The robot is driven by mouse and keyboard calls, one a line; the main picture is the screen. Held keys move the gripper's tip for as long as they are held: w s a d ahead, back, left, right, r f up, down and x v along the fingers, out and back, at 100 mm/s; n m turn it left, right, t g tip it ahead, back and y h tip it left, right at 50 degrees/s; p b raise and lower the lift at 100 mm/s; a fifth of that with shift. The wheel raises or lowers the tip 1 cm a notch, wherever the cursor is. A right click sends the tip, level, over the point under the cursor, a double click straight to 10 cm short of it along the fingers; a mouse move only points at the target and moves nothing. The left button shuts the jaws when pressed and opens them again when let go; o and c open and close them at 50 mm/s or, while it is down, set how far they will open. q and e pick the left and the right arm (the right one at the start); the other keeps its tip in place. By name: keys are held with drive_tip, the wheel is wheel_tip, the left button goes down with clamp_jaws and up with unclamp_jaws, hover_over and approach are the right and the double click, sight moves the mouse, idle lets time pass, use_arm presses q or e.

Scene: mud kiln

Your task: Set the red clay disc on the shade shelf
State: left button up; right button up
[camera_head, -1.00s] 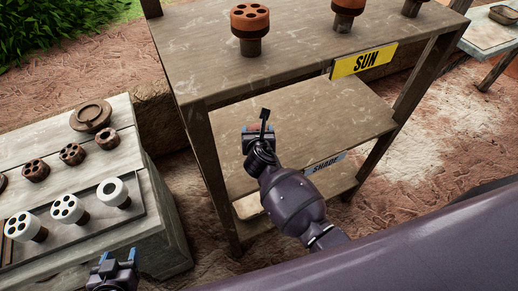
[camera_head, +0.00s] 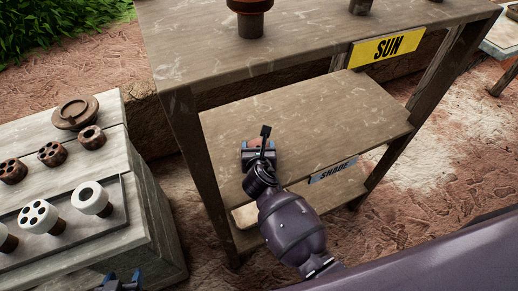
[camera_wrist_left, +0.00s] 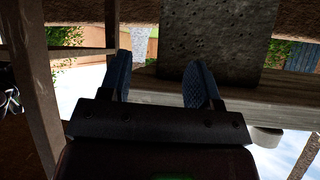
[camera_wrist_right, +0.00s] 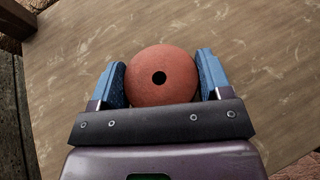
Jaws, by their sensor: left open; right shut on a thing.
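The red clay disc (camera_wrist_right: 161,88), with a dark hole in its middle, sits between the blue fingers of my right gripper (camera_wrist_right: 161,84), which is shut on it. In the head view the right gripper (camera_head: 261,146) and the disc show over the middle board of the rack, the shade shelf (camera_head: 330,115), marked by a blue SHADE label (camera_head: 333,171). I cannot tell whether the disc touches the board. My left gripper (camera_head: 122,281) is open and empty at the bottom edge of the head view; its parted fingers show in the left wrist view (camera_wrist_left: 160,85).
The top board (camera_head: 300,40) with the yellow SUN sign (camera_head: 388,48) overhangs the middle board and carries several brown pieces. Rack posts flank the opening. A pale bench (camera_head: 140,235) at left holds white and brown holed pieces. The middle board's right part is clear.

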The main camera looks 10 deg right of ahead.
drive_tip(key=shift+f, duration=0.5)
drive_tip(key=shift+r, duration=0.25)
drive_tip(key=shift+f, duration=0.2)
drive_tip(key=o, duration=1)
use_arm(q)
drive_tip(key=shift+w+d, duration=0.15)
drive_tip(key=shift+w, duration=0.15)
